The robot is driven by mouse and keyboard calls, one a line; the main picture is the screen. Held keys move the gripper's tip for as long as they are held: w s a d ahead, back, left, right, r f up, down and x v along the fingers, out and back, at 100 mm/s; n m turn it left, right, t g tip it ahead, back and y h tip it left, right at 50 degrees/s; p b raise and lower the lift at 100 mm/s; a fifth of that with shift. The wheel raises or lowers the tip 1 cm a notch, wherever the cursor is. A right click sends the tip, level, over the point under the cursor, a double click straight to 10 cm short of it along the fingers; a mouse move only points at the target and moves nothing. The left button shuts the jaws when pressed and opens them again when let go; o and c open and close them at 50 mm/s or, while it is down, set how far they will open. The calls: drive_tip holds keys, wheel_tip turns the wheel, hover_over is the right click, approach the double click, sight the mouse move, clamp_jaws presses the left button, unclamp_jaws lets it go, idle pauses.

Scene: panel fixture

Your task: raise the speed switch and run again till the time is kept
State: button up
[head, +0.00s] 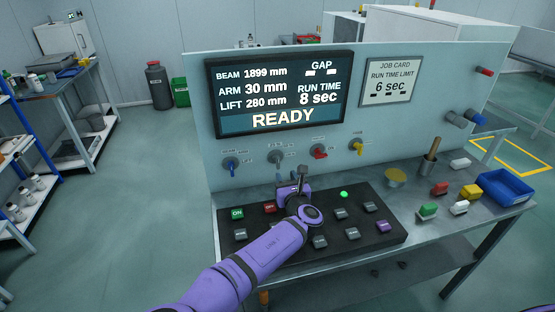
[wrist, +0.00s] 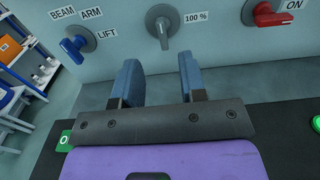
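The panel carries a row of rotary switches. The grey switch (head: 277,157) shows at the top of the wrist view (wrist: 163,28), its lever pointing down and a "100 %" label to its right. Its name label is not readable, so I cannot confirm it is the speed switch. My gripper (wrist: 160,75) is open and empty, its two blue fingers apart below the grey switch and not touching it. The display (head: 282,92) reads RUN TIME 8 sec and READY. The job card (head: 391,82) reads RUN TIME LIMIT 6 sec.
A blue switch (wrist: 76,45) stands left of the grey one, a red switch (wrist: 262,15) right, and a yellow switch (head: 357,145) farther right. Below is a black button box (head: 385,238) with a lit green lamp (head: 344,194). Loose blocks and a blue tray (head: 505,187) lie at right.

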sight(279, 160)
drive_tip(key=x, duration=1)
drive_tip(key=shift+w, duration=0.35)
clamp_jaws()
